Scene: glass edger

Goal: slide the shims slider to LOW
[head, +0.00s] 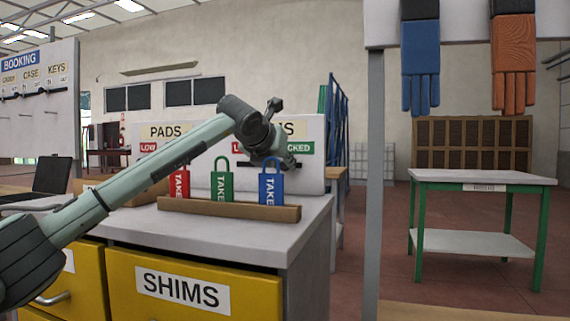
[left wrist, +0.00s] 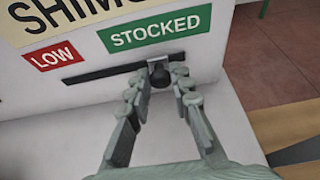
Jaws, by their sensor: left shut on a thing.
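The red LOW label (left wrist: 52,56) is above the slot's left end. My left gripper (left wrist: 159,84) is shut on the knob, one finger on each side. In the head view my left gripper (head: 288,160) is at the right part of the white panel (head: 313,180) and hides most of the SHIMS sign and the knob. My right gripper is not in view.
Red (head: 179,187), green (head: 222,186) and blue (head: 271,188) TAKE padlock-shaped tags stand in a wooden holder (head: 230,209) in front of the panel, below my left arm. A yellow SHIMS drawer (head: 192,290) is under the counter. A green-legged table (head: 482,180) stands at right.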

